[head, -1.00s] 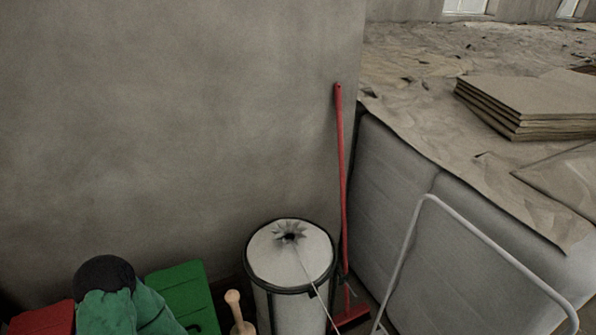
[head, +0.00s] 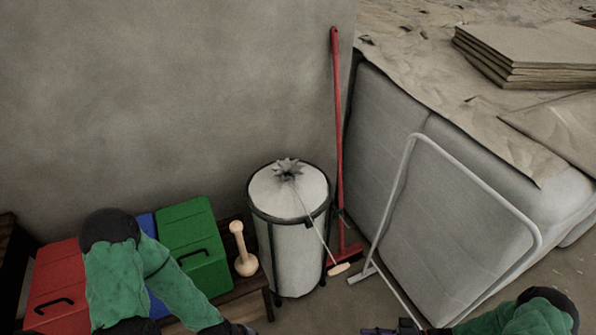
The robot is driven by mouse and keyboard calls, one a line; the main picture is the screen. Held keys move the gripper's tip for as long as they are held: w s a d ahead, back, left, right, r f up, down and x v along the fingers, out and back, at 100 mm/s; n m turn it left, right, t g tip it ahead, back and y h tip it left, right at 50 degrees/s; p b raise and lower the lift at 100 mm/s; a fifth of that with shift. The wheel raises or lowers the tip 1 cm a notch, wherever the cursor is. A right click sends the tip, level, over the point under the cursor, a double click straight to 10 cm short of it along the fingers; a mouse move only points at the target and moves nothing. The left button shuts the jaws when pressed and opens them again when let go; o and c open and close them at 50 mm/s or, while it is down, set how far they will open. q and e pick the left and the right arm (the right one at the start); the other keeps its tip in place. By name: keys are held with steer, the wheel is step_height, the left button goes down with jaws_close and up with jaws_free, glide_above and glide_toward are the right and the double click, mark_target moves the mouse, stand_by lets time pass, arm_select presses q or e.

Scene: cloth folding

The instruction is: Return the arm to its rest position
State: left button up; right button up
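My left arm, in a green sleeve with a black cap, comes in at the lower left of the head view. Only a dark piece at its end, at my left gripper (head: 236,329), shows at the bottom edge. My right arm, also green-sleeved, shows at the bottom right. The dark tip at my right gripper (head: 402,328) is cut off by the bottom edge. The fingers of both cannot be made out, so I cannot tell open from shut. No cloth shows.
Red (head: 56,283) and green (head: 196,240) boxes stand on a dark wooden bench (head: 247,292) behind my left arm. A white bin (head: 298,245), a red broom (head: 339,130) and a grey metal frame (head: 398,190) stand ahead, by a covered block (head: 455,190).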

steer(key=s+a+f+n+g+h, duration=0.1)
steer(key=s+a+f+g+h, duration=0.2)
steer(key=a+f+g+h, duration=0.5)
steer(key=w+a+r+t+h, duration=0.1)
steer(key=w+a+t+h, duration=0.3)
steer(key=w+a, duration=0.1)
steer(key=shift+w+a+m+t+h, duration=0.3)
steer(key=shift+w+t, duration=0.05)
steer(key=shift+t, duration=0.05)
steer(key=shift+r, duration=0.1)
stand_by(0.9)
